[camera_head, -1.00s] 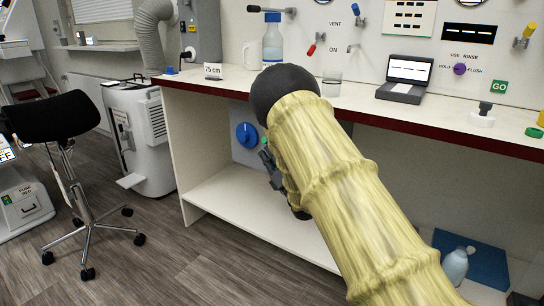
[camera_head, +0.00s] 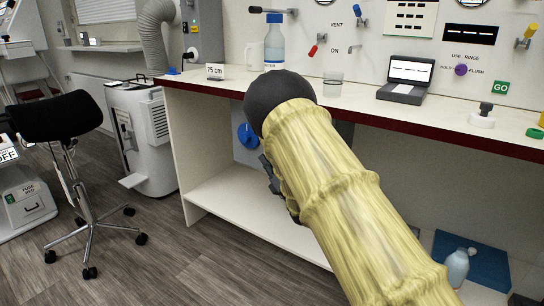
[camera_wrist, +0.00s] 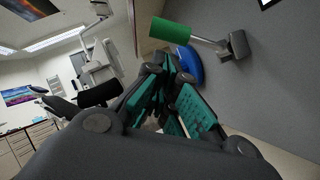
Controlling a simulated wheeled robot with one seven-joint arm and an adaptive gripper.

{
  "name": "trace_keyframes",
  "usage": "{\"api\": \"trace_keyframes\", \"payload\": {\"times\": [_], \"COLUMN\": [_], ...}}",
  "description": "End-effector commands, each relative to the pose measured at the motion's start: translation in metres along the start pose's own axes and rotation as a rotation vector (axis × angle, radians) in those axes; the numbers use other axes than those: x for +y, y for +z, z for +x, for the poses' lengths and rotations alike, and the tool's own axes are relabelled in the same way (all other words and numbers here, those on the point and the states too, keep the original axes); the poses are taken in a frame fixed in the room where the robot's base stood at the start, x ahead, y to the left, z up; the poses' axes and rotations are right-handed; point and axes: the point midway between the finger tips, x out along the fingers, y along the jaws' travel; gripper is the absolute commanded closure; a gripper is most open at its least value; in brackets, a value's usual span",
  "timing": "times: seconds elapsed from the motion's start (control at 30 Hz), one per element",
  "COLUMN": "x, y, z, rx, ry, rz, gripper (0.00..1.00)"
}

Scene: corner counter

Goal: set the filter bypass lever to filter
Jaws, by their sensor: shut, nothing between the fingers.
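A lever with a green cylindrical handle (camera_wrist: 170,30) and a pale metal rod shows in the wrist view. Its rod runs right to a dark pivot block (camera_wrist: 238,45) on a grey panel. No label on it is readable, so I cannot tell its setting. A blue round knob (camera_wrist: 190,66) sits below the handle; a blue knob (camera_head: 246,135) also shows under the counter in the head view, partly hidden by my arm. My gripper (camera_wrist: 170,68) has teal-padded fingers, shut and empty. Its tips lie just below the green handle in the picture; contact cannot be told.
The counter (camera_head: 350,110) has a dark red front edge above the open space. A lower shelf (camera_head: 225,200) holds a blue mat (camera_head: 485,262) and a bottle (camera_head: 456,268). A grey wheeled machine (camera_head: 150,140) and a black stool (camera_head: 50,118) stand left, with open floor between.

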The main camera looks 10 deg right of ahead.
Motion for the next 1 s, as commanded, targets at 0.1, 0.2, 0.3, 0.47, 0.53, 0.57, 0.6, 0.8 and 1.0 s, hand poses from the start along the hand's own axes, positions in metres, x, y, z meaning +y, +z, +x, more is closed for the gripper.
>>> {"api": "trace_keyframes", "payload": {"times": [0.1, 0.2, 0.3, 0.47, 0.53, 0.57, 0.6, 0.8, 1.0], "x": [-0.002, -0.002, -0.004, -0.006, -0.005, -0.005, -0.006, -0.007, -0.042], "y": [-0.011, -0.009, -0.006, -0.006, -0.006, -0.006, -0.007, -0.008, -0.030], "z": [-0.014, -0.032, -0.051, -0.080, -0.089, -0.093, -0.098, -0.111, -0.154], "rx": [0.003, 0.003, 0.000, 0.000, 0.000, 0.000, 0.000, 0.001, 0.025], "ry": [-0.003, -0.005, -0.008, -0.009, -0.008, -0.007, -0.008, -0.014, -0.194], "rz": [0.001, 0.000, -0.001, -0.001, -0.001, -0.001, -0.001, 0.007, 0.199], "gripper": [1.00, 1.00, 1.00, 1.00, 1.00, 1.00, 1.00, 1.00, 1.00]}}
